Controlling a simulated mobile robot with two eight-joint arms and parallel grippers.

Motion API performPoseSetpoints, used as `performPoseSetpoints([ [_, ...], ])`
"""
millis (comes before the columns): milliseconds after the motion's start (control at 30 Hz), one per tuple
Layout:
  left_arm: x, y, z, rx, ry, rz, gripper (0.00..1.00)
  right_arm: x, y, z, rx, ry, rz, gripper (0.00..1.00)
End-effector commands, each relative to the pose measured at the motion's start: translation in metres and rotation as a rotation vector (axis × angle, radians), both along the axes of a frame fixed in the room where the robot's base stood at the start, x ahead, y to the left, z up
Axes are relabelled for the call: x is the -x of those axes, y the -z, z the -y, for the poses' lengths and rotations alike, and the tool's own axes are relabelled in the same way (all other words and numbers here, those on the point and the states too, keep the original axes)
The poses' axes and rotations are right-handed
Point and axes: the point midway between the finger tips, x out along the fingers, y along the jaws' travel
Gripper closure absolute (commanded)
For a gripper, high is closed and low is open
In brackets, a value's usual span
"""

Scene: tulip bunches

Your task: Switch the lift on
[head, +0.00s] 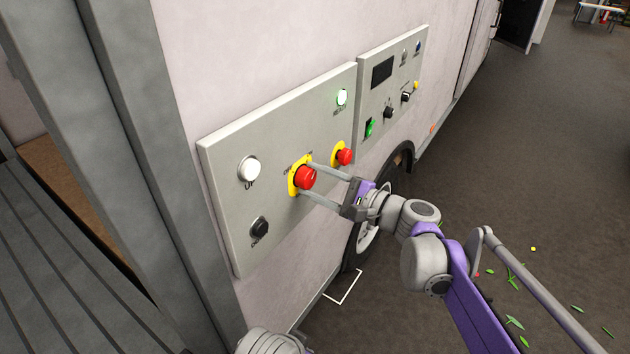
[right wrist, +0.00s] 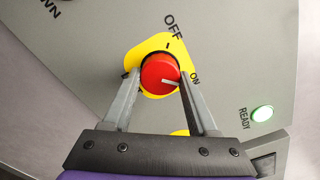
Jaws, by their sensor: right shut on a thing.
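The lift control panel (head: 222,160) is a grey plate on the pale wall. Its switch is a red knob (head: 306,177) on a yellow plate, with OFF and ON marked around it. My right gripper (head: 308,176) has its two fingers on either side of this knob and is shut on it. In the right wrist view the red knob (right wrist: 158,72) sits between the fingertips, and its white mark points roughly toward ON. The READY lamp (head: 342,97) glows green, also in the right wrist view (right wrist: 262,113). My left gripper is not in view.
A second red knob (head: 345,157) sits just right of the held one. A white UP button (head: 249,169) and a black DOWN button (head: 260,228) are at the left. Another panel (head: 391,82) with a screen adjoins. A wheel (head: 368,238) is below; open floor lies right.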

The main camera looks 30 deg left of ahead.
Motion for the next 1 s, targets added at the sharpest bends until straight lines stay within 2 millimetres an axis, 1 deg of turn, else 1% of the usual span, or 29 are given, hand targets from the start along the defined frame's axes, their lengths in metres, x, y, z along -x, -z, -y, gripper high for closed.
performPoseSetpoints([
  [400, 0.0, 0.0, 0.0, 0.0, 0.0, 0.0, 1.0, 0.0, 0.0, 0.0, -0.001, 0.0, -0.008, 0.97],
  [433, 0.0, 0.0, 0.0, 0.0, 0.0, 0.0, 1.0, 0.0, 0.0, 0.0, -0.001, 0.0, -0.008, 0.38],
  [567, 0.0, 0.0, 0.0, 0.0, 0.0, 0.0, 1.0, 0.0, 0.0, 0.0, -0.001, 0.0, -0.007, 0.14],
  [600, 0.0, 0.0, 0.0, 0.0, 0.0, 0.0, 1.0, 0.0, 0.0, 0.0, -0.001, 0.0, -0.007, 0.11],
  [867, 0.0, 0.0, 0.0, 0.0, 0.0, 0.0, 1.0, 0.0, 0.0, 0.001, -0.001, 0.0, -0.007, 0.11],
  [1000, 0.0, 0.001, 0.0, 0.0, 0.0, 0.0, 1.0, 0.0, 0.0, 0.011, 0.0, 0.002, -0.007, 0.11],
])
